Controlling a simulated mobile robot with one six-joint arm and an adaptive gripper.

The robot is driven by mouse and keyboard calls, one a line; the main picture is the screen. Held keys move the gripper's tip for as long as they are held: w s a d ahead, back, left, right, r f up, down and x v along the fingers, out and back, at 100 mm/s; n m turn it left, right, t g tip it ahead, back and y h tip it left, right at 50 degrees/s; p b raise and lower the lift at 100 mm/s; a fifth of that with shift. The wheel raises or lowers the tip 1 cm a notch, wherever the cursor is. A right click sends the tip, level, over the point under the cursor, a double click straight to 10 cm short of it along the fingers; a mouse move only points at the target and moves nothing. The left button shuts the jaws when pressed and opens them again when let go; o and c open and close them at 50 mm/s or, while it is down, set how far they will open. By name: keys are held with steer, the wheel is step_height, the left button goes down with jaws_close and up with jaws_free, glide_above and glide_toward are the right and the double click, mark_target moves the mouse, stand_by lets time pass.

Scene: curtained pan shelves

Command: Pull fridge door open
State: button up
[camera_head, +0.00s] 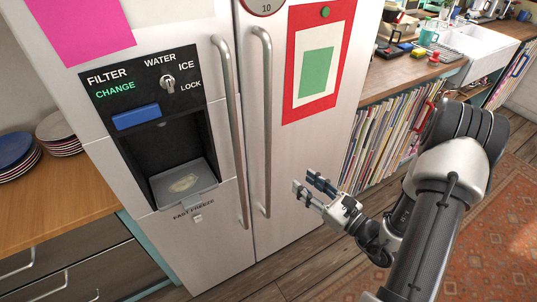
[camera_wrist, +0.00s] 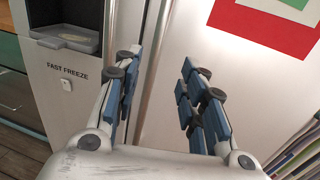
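The fridge is pale metal with two doors side by side. The left door (camera_head: 215,255) carries a water and ice dispenser, and the right door (camera_head: 290,190) has a red-framed picture. Each door has a long vertical handle near the central gap: the left handle (camera_head: 233,130) and the right handle (camera_head: 266,120). Both doors look closed. My gripper (camera_head: 308,190) is in front of the right door, to the right of its handle, with nothing between the fingers. In the wrist view, the open gripper (camera_wrist: 160,75) has its fingers apart, and the right handle (camera_wrist: 150,70) shows between them, beyond the fingertips.
A wooden counter with stacked plates (camera_head: 18,158) and drawers (camera_head: 70,265) is left of the fridge. To the right, a shelf of upright thin items (camera_head: 385,140) stands under a counter with a white sink (camera_head: 485,50). Wooden floor and a patterned rug (camera_head: 500,215) lie in front.

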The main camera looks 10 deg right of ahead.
mark_target(270, 156)
steer(key=b+x, duration=0.2)
steer(key=x, duration=1.4)
steer(key=shift+w+a+b, duration=0.15)
steer(key=shift+a+b, duration=0.05)
steer(key=shift+b, duration=0.15)
steer(key=shift+c, duration=0.3)
jaws_close()
